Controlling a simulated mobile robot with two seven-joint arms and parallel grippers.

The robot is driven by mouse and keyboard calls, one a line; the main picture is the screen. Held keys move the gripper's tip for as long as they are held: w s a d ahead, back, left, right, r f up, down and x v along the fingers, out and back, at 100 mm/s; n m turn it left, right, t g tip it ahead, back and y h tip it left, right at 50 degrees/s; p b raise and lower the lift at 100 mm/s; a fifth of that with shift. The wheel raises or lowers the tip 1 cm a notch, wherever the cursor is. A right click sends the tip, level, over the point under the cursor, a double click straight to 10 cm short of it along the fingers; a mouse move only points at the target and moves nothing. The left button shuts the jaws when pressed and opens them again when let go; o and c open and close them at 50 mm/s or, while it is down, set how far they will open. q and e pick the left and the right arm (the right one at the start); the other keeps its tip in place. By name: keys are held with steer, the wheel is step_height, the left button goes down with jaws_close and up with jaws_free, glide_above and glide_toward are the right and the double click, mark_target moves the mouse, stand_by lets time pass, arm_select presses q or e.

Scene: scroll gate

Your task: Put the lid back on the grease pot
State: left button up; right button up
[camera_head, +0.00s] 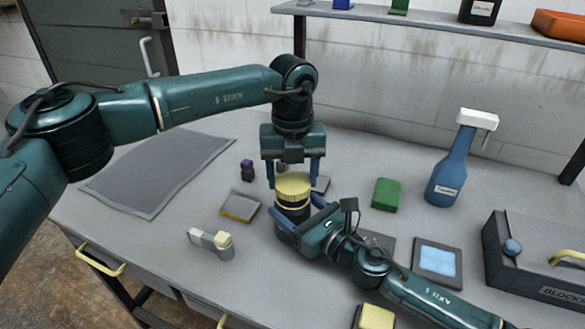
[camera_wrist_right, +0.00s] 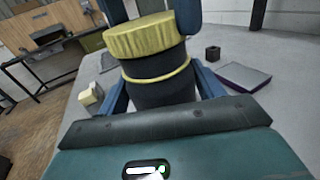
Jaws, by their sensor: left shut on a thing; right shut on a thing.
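The grease pot (camera_head: 293,205) is a dark cylinder with a thin yellow band, standing upright near the middle of the bench. Its ribbed yellow lid (camera_head: 293,184) is on top of the pot's mouth, with no clear gap between them. My left gripper (camera_head: 293,173) points down from above, shut on the lid with a finger on each side. My right gripper (camera_head: 300,210) comes in low from the right, shut around the pot body. In the right wrist view the pot (camera_wrist_right: 160,88) is between my right fingers, under the lid (camera_wrist_right: 145,36). The pot's rim is hidden.
A green block (camera_head: 386,194), a blue spray bottle (camera_head: 452,165) and a dark box (camera_head: 530,258) are to the right. A grey mat (camera_head: 160,172) lies far left.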

arm_select(q)
steer(key=shift+f, duration=0.7)
stand_by(0.5)
